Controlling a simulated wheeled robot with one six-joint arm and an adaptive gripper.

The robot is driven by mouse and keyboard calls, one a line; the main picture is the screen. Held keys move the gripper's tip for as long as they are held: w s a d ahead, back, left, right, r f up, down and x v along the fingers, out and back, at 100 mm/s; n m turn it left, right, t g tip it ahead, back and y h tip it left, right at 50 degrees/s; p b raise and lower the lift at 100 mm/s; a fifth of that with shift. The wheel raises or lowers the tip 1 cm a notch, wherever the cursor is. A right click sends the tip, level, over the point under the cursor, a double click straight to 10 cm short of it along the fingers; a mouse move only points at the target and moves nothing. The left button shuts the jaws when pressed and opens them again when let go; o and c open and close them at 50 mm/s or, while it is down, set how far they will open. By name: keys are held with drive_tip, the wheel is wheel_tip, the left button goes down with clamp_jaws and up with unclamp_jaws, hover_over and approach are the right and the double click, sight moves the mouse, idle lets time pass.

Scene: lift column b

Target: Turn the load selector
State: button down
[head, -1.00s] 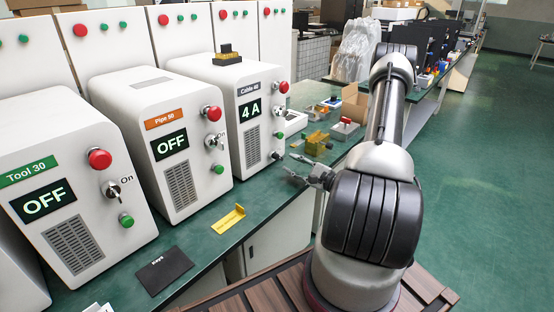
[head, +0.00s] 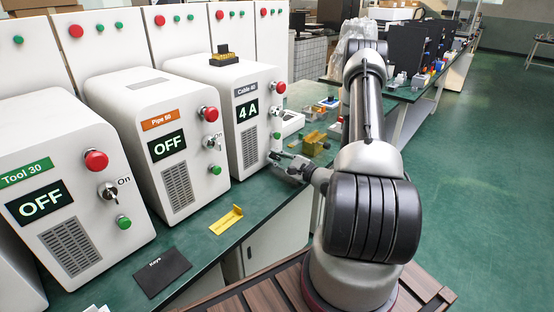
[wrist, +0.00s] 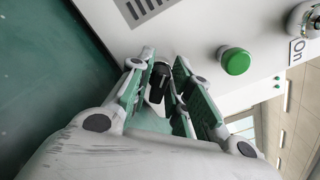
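The load selector is a small black knob (wrist: 158,84) low on the front of the white Cable 40 unit (head: 205,78). In the wrist view it sits between the two fingers of my gripper (wrist: 168,92). The fingers are spread to either side of it, with gaps visible, so they look open and not clamped. In the head view my gripper (head: 281,160) is at the unit's lower right front corner and largely covers the knob. The unit's display (head: 247,111) reads 4 A. A green button (wrist: 236,61) is beside the gripper in the wrist view.
The Pipe 50 unit (head: 150,100) and Tool 30 unit (head: 60,130) stand to the left, both showing OFF. A yellow bracket (head: 226,220) and a black Keys pouch (head: 162,272) lie on the green bench. Small items, including a brass-coloured block (head: 315,145), lie behind my gripper.

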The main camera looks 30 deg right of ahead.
drive_tip(key=shift+m, duration=0.4)
drive_tip(key=m, duration=0.8)
drive_tip(key=shift+d+m, duration=0.1)
drive_tip(key=shift+m, duration=0.2)
drive_tip(key=m, duration=0.4)
drive_tip(key=shift+d+m, duration=0.1)
drive_tip(key=shift+m, duration=2.1)
drive_tip(key=shift+w, duration=0.1)
drive_tip(key=c, duration=1.5)
unclamp_jaws()
